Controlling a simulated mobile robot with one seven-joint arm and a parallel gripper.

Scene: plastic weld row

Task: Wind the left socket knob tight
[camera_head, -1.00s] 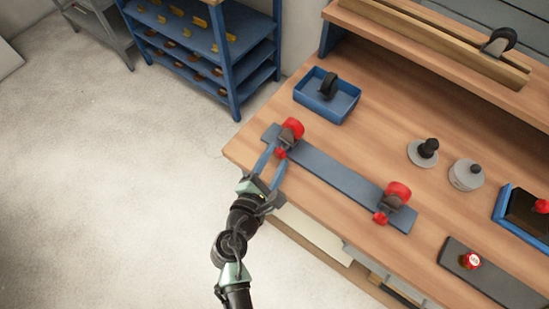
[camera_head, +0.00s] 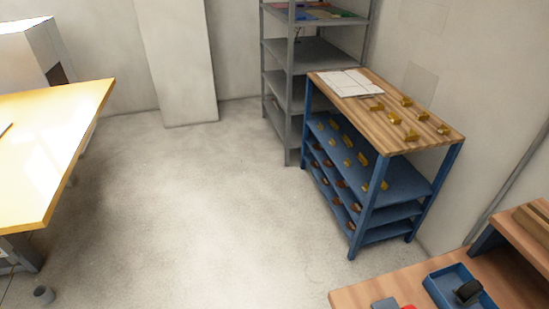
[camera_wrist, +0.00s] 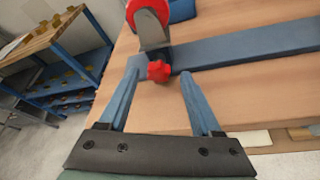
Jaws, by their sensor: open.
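In the wrist view, a small red lobed knob (camera_wrist: 158,71) sits at the front of a grey bracket (camera_wrist: 153,35) on a long blue-grey bar (camera_wrist: 245,47). A larger red round part (camera_wrist: 146,10) tops the bracket. My gripper (camera_wrist: 159,76) is open, with one blue finger on each side of the knob in the picture. I see no clear contact, and the depth between tips and knob is hard to tell. In the head view, only the bar's end (camera_head: 385,303) and a sliver of red (camera_head: 407,307) show at the bottom edge; my gripper is outside it.
The wooden bench (camera_head: 362,293) carries a blue tray (camera_head: 437,289) with a dark part (camera_head: 467,291) in it. A blue rack (camera_head: 362,215) with yellow pieces stands beyond the bench, and a grey shelf (camera_head: 289,120) behind it. A yellow-topped table (camera_head: 50,140) stands left; open floor lies between.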

